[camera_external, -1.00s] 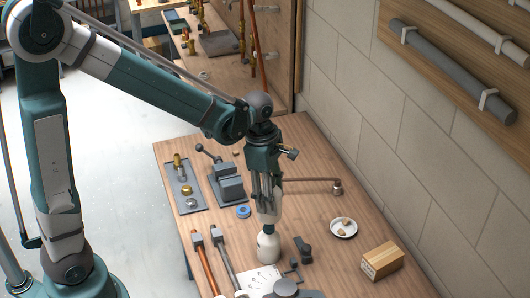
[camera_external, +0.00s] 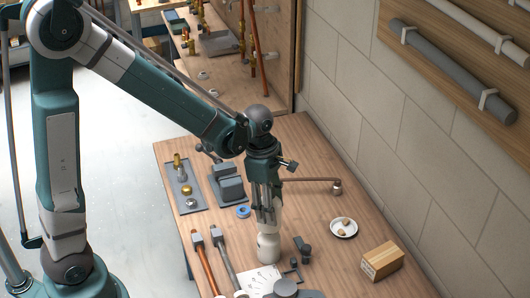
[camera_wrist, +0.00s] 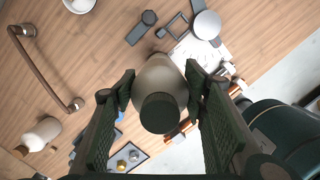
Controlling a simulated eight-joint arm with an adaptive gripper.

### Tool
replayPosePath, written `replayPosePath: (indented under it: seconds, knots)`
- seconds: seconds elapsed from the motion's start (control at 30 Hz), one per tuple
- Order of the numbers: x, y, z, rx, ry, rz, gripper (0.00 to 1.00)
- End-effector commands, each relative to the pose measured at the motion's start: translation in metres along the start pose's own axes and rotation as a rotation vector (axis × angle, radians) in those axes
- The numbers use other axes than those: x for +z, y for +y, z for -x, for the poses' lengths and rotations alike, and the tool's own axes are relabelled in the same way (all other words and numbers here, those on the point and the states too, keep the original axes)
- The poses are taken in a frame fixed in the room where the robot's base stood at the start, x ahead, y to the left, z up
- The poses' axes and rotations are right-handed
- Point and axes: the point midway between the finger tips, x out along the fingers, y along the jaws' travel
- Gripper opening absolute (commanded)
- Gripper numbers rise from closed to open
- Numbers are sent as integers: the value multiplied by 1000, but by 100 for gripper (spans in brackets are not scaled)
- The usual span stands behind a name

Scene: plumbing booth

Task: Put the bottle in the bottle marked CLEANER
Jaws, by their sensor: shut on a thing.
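A white bottle (camera_external: 268,248) with a dark green cap stands upright near the front of the wooden bench. My gripper (camera_external: 267,226) points down over its top, and the cap is hidden there. In the wrist view the bottle (camera_wrist: 158,72) is between the two fingers of my gripper (camera_wrist: 161,88), which are shut on it. A second pale bottle (camera_wrist: 40,133) with a brownish cap shows at lower left in the wrist view. In the external view it is partly hidden behind my gripper. No CLEANER marking is legible on either bottle.
A bent copper pipe (camera_external: 312,180) lies behind right. A vise (camera_external: 228,184), a grey tray (camera_external: 184,198) and a blue ring (camera_external: 243,212) are at left. A printed sheet (camera_external: 258,282) lies in front.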

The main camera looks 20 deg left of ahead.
Motion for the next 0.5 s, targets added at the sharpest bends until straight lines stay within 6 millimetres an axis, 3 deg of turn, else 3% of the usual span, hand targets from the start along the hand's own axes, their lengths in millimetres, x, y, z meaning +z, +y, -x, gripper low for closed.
replayPosePath:
  seconds: [0.23, 0.27, 0.3, 0.37, 0.5]
  knots:
    - [0, 0, -4, 0, 0, 0, 21]
    - [0, 0, -4, 0, 0, 0, 46]
    - [0, 0, -3, 0, 0, 0, 51]
    - [0, 0, -3, 0, 0, 0, 58]
    - [0, 0, -3, 0, 0, 0, 58]
